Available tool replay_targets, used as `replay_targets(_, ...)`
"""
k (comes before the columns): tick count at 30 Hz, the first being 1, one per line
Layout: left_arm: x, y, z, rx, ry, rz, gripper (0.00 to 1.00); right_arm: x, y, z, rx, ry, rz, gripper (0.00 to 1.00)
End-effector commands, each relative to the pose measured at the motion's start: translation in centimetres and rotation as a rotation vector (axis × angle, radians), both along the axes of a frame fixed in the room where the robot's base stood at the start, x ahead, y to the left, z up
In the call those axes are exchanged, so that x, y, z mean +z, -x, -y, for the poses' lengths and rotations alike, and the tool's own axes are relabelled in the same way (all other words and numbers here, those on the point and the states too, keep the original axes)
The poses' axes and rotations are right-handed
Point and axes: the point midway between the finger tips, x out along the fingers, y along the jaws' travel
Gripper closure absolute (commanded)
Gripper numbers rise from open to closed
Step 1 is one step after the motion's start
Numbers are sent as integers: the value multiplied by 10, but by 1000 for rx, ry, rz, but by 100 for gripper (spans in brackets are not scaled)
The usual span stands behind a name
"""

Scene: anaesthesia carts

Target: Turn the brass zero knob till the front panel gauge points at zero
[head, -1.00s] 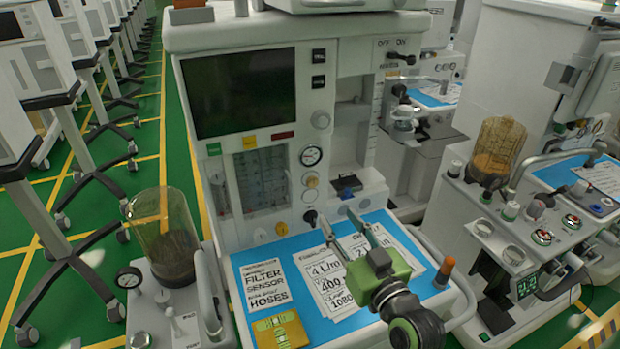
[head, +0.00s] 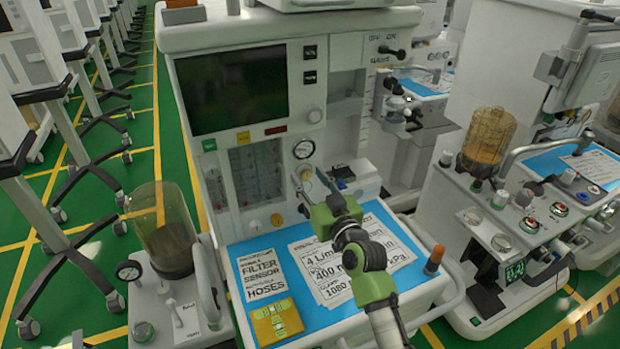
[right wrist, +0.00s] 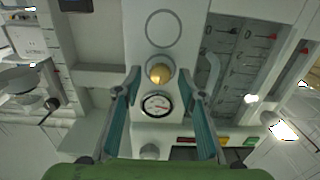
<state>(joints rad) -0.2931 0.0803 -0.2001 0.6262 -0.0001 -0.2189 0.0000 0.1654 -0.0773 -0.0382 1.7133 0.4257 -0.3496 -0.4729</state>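The front panel gauge (head: 304,149) is a round white dial with a dark rim on the machine's front. Its needle is too small to read in the head view. In the right wrist view the gauge (right wrist: 157,104) shows upside down, and its needle reading is unclear. The brass zero knob (right wrist: 159,72) is directly below the gauge on the panel, and it also shows in the head view (head: 306,173). My right gripper (right wrist: 160,76) is open, with its teal-padded fingers on either side of the knob's line, apparently not touching it. In the head view my right gripper (head: 313,182) is before the panel. My left gripper is out of view.
A blue work surface (head: 240,262) with printed sheets and a yellow block (head: 276,320) lies below my right arm. An orange-topped post (head: 434,260) stands at its right edge. A black knob and a flow-tube window (head: 255,170) are close by on the panel.

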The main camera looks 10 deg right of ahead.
Motion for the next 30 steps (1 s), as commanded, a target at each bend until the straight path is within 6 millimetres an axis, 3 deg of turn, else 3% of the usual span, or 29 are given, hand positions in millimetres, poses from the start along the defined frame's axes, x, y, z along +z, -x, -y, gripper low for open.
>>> replay_targets(8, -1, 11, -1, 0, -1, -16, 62, -1, -1, 0, 0, 0, -1, 63)
replay_targets(12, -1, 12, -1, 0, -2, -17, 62, -1, -1, 0, 0, 0, -1, 100)
replay_targets(23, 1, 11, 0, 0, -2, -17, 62, 0, -1, 0, 0, -25, -6, 100)
replay_targets(30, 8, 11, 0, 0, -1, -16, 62, 1, -1, 0, 0, -143, -29, 100)
